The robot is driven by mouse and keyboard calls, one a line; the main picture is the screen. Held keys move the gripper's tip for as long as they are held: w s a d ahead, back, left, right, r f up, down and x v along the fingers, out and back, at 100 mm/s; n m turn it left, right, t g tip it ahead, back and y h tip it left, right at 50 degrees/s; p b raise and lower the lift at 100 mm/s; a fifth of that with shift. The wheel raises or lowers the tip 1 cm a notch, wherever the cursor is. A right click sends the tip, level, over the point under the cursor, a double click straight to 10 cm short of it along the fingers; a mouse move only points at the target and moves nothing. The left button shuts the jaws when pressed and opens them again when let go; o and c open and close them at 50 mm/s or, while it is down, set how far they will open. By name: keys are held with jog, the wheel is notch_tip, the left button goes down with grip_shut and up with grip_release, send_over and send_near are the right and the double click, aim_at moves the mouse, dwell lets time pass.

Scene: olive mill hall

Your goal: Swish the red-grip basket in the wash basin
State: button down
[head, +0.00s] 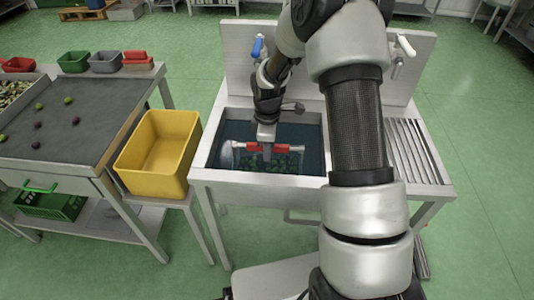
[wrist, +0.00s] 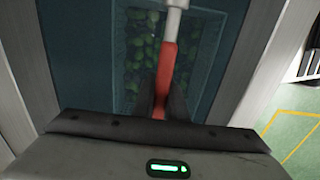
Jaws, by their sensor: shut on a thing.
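The wash basin (head: 205,152) is a steel sink with dark water, in the middle of the head view. The red-grip basket (head: 228,158) is down in the basin, with green olives in it. Its red grip (head: 268,148) lies across the top, and my gripper (head: 266,140) is shut on it from above. In the wrist view the red grip (wrist: 167,70) runs up between my fingers (wrist: 160,106), with the basket of olives (wrist: 135,50) below, under water. The far part of the basket is partly hidden by my arm and gripper.
A yellow bin (head: 160,150) stands left of the basin. A sorting table (head: 75,130) with loose olives and small trays is further left. A ribbed drainboard (head: 412,150) is on the right. A blue-handled tap (head: 258,47) and a white-handled tap (head: 403,47) are behind.

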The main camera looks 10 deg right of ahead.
notch_tip(320, 180, up, 21)
jog(key=p, duration=1.7)
